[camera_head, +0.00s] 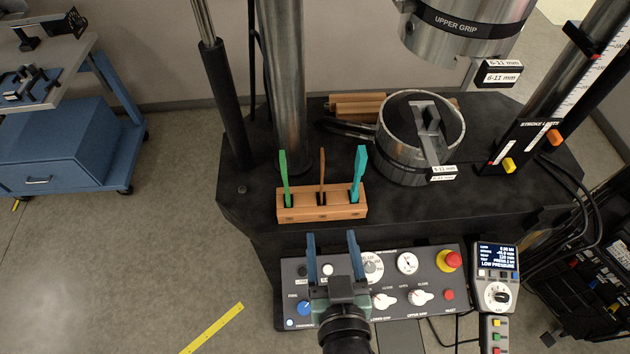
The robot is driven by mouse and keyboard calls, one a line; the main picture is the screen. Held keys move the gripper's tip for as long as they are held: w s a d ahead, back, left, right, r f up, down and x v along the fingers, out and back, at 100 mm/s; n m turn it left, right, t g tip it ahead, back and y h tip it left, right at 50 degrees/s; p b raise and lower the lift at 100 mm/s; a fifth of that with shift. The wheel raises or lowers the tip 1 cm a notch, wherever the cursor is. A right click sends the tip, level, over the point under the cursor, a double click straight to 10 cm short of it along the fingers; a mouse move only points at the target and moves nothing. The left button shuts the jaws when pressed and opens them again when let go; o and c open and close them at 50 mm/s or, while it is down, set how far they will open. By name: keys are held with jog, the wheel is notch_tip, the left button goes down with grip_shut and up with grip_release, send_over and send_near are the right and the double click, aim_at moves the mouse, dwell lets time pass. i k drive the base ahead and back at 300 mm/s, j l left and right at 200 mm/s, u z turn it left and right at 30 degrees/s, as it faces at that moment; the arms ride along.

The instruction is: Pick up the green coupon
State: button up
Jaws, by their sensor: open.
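The green coupon (283,178) is a thin strip standing upright in the left slot of an orange-brown wooden holder (310,212). A brown coupon (322,174) stands in the middle slot and a wider teal coupon (359,172) in the right slot. The holder sits near the front edge of the black machine table. My gripper (331,240) has two blue fingers, spread apart and empty. In the picture it lies in front of the holder, over the control panel, below and to the right of the green coupon. It touches no coupon that I can see.
The control panel (440,275) with a red button (451,261) lies under my gripper. Behind the holder stand a thick steel column (283,90) and the round lower grip (400,150). The upper grip (460,35) hangs at upper right. Black table left of the holder is clear.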

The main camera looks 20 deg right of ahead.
aim_at(282, 155)
jog(key=z, duration=1.2)
jog(key=u, duration=0.9)
jog(key=i+l+u, duration=0.35)
jog(key=l, duration=0.2)
